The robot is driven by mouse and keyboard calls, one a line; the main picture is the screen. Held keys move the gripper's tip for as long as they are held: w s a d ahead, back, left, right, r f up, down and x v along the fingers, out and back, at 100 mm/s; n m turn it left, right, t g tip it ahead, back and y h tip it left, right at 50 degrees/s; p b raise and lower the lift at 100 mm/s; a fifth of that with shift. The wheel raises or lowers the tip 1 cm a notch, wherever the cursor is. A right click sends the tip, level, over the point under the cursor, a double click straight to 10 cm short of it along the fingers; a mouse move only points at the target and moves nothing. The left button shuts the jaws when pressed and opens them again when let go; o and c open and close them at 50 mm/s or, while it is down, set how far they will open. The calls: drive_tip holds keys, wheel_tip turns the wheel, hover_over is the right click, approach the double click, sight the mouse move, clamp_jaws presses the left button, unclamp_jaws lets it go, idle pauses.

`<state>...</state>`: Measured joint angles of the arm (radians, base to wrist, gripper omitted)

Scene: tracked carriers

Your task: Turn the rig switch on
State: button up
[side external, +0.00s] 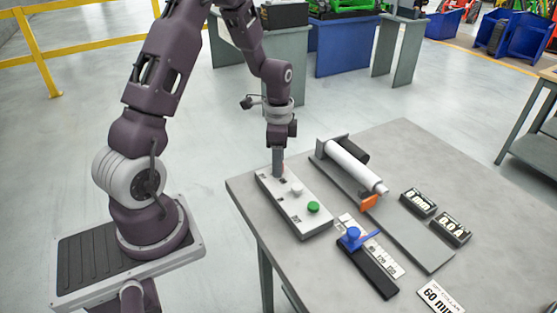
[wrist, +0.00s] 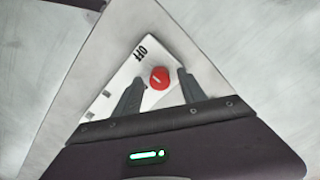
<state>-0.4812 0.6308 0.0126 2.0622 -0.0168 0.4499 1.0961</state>
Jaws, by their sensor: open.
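A white control box (side external: 318,223) lies near the table's left edge in the side view, with a white knob (side external: 296,189) and a green button (side external: 313,207) on top. My gripper (side external: 279,171) points straight down over the box's far end. In the wrist view a round red knob (wrist: 160,78) with a pale mark sits on the white box (wrist: 112,88), beside a printed "OFF" label (wrist: 140,53). The open fingers of my gripper (wrist: 162,74) stand either side of the red knob. Contact cannot be told. In the side view the fingers mostly hide the red knob.
Right of the box stand a white cylinder (side external: 352,167) with an orange piece (side external: 369,202) on a grey track (side external: 412,243), two black displays (side external: 418,203) (side external: 451,229), a blue-knobbed clamp (side external: 354,237), a scale strip (side external: 384,258) and a "60 mm" card (side external: 440,296). The grey table's (side external: 400,140) far part is clear.

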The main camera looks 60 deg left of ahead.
clamp_jaws()
drive_tip(key=shift+n, duration=0.3)
drive_tip(key=n, duration=0.3)
drive_tip(key=shift+n, duration=0.4)
drive_tip(key=n, duration=0.4)
drive_tip(key=shift+n, duration=0.3)
drive_tip(key=n, duration=0.4)
drive_tip(key=shift+a, duration=0.1)
drive_tip(key=shift+n, duration=2.4)
unclamp_jaws()
